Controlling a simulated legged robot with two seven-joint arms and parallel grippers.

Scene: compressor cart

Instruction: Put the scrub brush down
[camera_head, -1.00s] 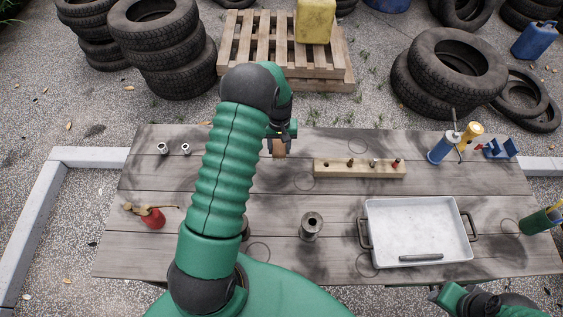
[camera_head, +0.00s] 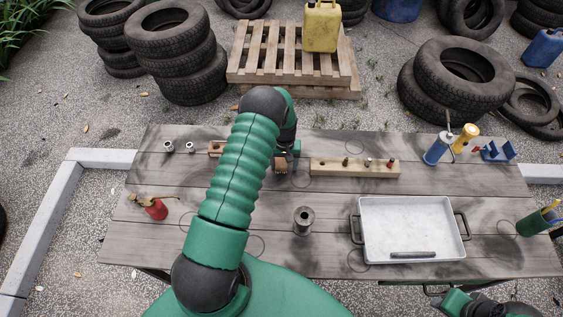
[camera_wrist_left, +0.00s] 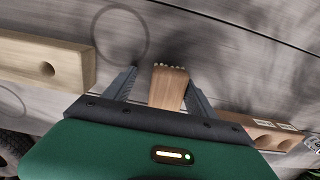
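The scrub brush (camera_head: 281,168) is a small wooden block with pale bristles along one edge. It is at the back middle of the table (camera_head: 230,262), left of the long pegged block. In the left wrist view the brush (camera_wrist_left: 168,88) is between the two fingers of my left gripper (camera_wrist_left: 160,90). The fingers are spread, with a clear gap on the brush's left side. In the head view my left gripper (camera_head: 286,151) is right above the brush, partly hidden by its arm. My right gripper (camera_head: 455,302) is at the bottom right edge, its fingers not clear.
A holed wooden block (camera_head: 216,149) is to the left. A metal spool (camera_head: 303,221), a white tray (camera_head: 410,225) and a red object (camera_head: 155,208) are nearer. Bare table lies around the brush.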

